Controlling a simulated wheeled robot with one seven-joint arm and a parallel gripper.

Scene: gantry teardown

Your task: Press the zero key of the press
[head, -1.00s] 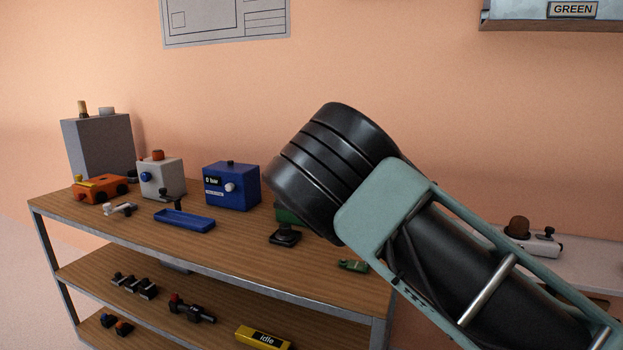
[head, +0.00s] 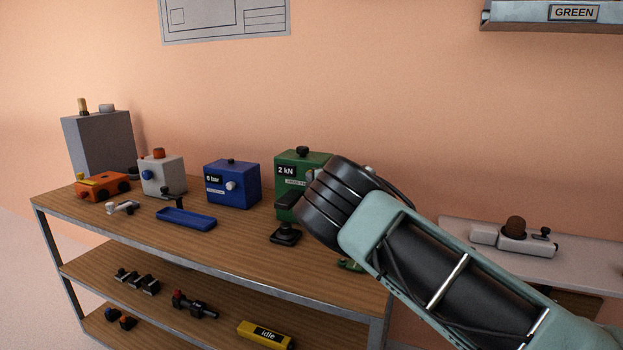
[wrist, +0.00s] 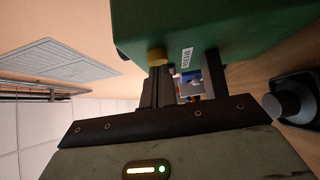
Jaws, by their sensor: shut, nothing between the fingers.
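The press is a green box (head: 290,165) with a "2 kN" display and a black knob on top, standing on the bench. My arm covers its right part in the head view. In the wrist view its green body (wrist: 200,25) fills the top, with a white label (wrist: 187,57) too small to read and a brass-coloured round piece (wrist: 157,57) near its edge. I cannot tell which part is the zero key. My gripper (wrist: 183,82) is shut and empty, close to the press; contact cannot be told. The head view hides the fingers.
A black pedestal (head: 286,234) stands in front of the press. A blue box (head: 232,184), a blue tray (head: 186,219), a white box (head: 162,175) and an orange device (head: 103,187) are to the left. A small green part (head: 350,265) lies near the bench's right end.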

